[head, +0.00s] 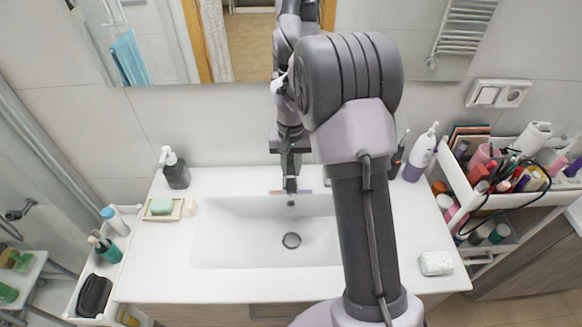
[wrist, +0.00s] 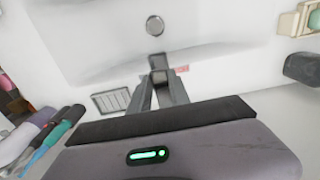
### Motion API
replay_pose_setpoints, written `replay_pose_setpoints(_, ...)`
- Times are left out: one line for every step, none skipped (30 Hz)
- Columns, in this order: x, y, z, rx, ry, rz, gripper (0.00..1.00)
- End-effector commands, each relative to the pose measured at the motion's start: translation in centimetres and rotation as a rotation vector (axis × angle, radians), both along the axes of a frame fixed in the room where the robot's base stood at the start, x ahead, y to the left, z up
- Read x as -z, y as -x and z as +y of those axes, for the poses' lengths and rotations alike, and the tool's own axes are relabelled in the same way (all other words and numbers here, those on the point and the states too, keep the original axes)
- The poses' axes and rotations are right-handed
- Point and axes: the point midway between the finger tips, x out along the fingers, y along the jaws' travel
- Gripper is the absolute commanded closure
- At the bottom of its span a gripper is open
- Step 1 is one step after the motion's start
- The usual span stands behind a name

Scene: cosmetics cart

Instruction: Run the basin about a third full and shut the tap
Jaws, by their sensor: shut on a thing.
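The white basin (head: 235,235) is sunk in the counter, with its round drain (head: 291,240) in plain sight. It also shows in the wrist view (wrist: 100,35), with the drain (wrist: 155,26). I see no stream and no clear water surface. The dark tap (head: 291,186) stands at the basin's back edge, mostly hidden by my gripper (head: 290,150). In the wrist view the tap's end (wrist: 158,62) shows just beyond my fingertips (wrist: 159,78), which are closed together on the tap's handle. How far the handle is turned is hidden.
A dark soap bottle (head: 176,172) and a soap dish (head: 150,214) stand left of the basin. A white-and-purple bottle (head: 418,157) stands at the back right. A crumpled white cloth (head: 436,263) lies front right. A loaded cart (head: 463,190) stands beyond.

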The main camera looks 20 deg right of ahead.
Motion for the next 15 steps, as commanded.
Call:
replay_pose_setpoints(-0.04,-0.04,-0.02,0.000,0.000,-0.001,1.00)
replay_pose_setpoints(-0.04,-0.04,-0.02,0.000,0.000,-0.001,1.00)
replay_pose_setpoints(-0.04,-0.04,-0.02,0.000,0.000,-0.001,1.00)
replay_pose_setpoints(-0.04,-0.04,-0.02,0.000,0.000,-0.001,1.00)
replay_pose_setpoints(-0.05,-0.04,-0.02,0.000,0.000,-0.001,1.00)
replay_pose_setpoints(-0.05,-0.04,-0.02,0.000,0.000,-0.001,1.00)
replay_pose_setpoints(-0.05,-0.04,-0.02,0.000,0.000,-0.001,1.00)
replay_pose_setpoints(-0.05,-0.04,-0.02,0.000,0.000,-0.001,1.00)
replay_pose_setpoints(-0.05,-0.04,-0.02,0.000,0.000,-0.001,1.00)
replay_pose_setpoints(-0.05,-0.04,-0.02,0.000,0.001,-0.002,1.00)
replay_pose_setpoints(-0.05,-0.04,-0.02,0.000,0.000,-0.001,1.00)
replay_pose_setpoints(-0.13,-0.06,-0.02,0.000,0.000,0.001,1.00)
replay_pose_setpoints(-0.29,-0.08,-0.03,0.000,-0.002,0.005,1.00)
replay_pose_setpoints(-0.52,-0.11,-0.06,0.000,-0.005,0.012,1.00)
replay_pose_setpoints(-0.89,-0.12,-0.07,0.000,-0.011,0.029,1.00)
